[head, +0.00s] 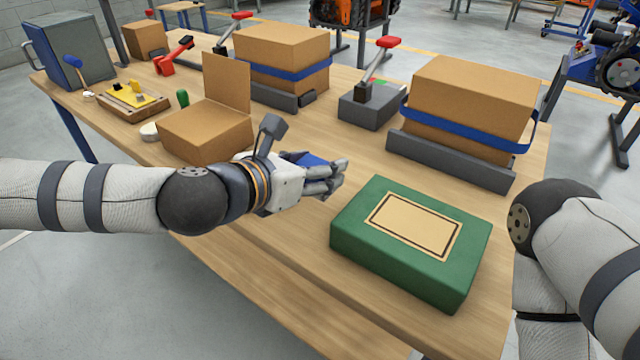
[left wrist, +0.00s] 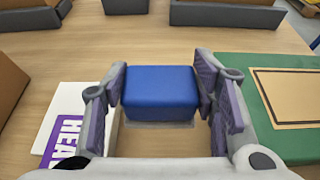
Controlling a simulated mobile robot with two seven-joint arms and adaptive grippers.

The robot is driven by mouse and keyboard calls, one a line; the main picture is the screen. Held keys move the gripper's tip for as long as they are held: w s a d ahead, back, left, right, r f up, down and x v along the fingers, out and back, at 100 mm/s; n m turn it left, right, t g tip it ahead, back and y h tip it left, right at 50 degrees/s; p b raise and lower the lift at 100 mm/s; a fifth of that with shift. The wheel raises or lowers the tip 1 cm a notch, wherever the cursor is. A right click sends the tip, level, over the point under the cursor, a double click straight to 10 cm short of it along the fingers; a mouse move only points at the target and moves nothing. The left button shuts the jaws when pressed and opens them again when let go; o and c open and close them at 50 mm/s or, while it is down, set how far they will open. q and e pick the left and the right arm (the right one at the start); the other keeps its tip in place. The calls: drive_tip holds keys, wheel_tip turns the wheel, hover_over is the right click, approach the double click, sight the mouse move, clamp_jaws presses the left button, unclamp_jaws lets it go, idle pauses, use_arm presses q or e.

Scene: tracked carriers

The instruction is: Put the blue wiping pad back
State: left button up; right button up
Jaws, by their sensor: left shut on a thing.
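The blue wiping pad (left wrist: 160,93) is a small block held between the two fingers of my left gripper (left wrist: 161,100) in the left wrist view. In the head view my left gripper (head: 328,176) is over the table just left of the green box (head: 400,275), and part of the blue pad (head: 312,159) shows behind its fingers. Below the pad, a pale patch shows in the left wrist view; I cannot tell whether the pad touches it. My right gripper is out of view; only part of my right arm shows at the right edge.
The green box (left wrist: 264,140) with a tan top panel lies close to the right. Cardboard boxes with blue straps (head: 470,100) and an open carton (head: 205,130) stand behind on the wooden table (head: 300,245).

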use_arm(q)
drive_tip(key=f, duration=0.2)
drive_tip(key=w+d+f, duration=0.1)
drive_tip(key=f, duration=0.1)
drive_tip(key=shift+f, duration=0.15)
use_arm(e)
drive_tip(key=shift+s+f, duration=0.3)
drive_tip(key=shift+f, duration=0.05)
use_arm(q)
drive_tip(key=shift+f, duration=0.1)
drive_tip(key=shift+f+b, duration=0.15)
drive_tip(key=shift+b, duration=0.2)
drive_tip(key=o, duration=1.3)
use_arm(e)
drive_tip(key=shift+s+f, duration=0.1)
